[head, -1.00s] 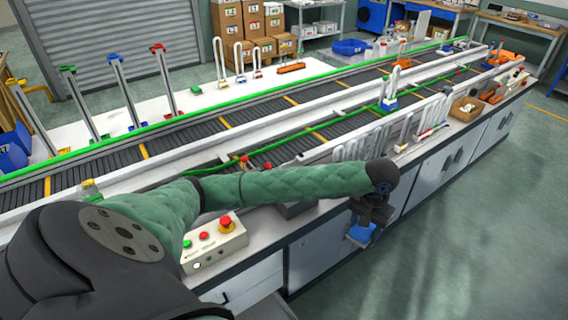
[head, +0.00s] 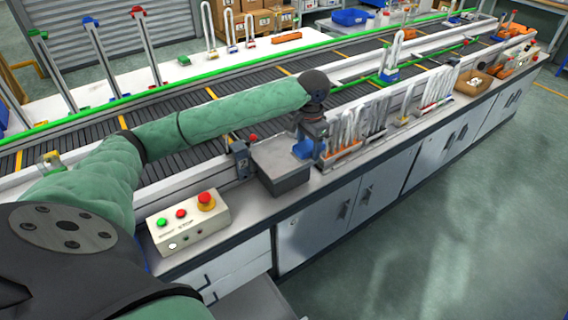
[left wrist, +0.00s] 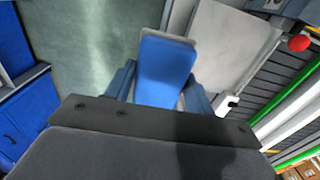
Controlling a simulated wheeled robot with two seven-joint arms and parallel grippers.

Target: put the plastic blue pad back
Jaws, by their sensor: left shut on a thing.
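The blue pad (left wrist: 165,70) sits between the two fingers of my left gripper (left wrist: 160,82) in the left wrist view, and the fingers are shut on it. In the head view the left gripper (head: 306,147) with the blue pad (head: 303,149) is over the right part of a grey box (head: 285,181) on the counter. The pad appears above the box top; the exact gap cannot be told. My right gripper does not show.
A control box (head: 188,222) with red and green buttons stands left on the counter. A rack of white tube-like parts (head: 375,125) is just right of the gripper. The conveyor (head: 235,110) runs behind.

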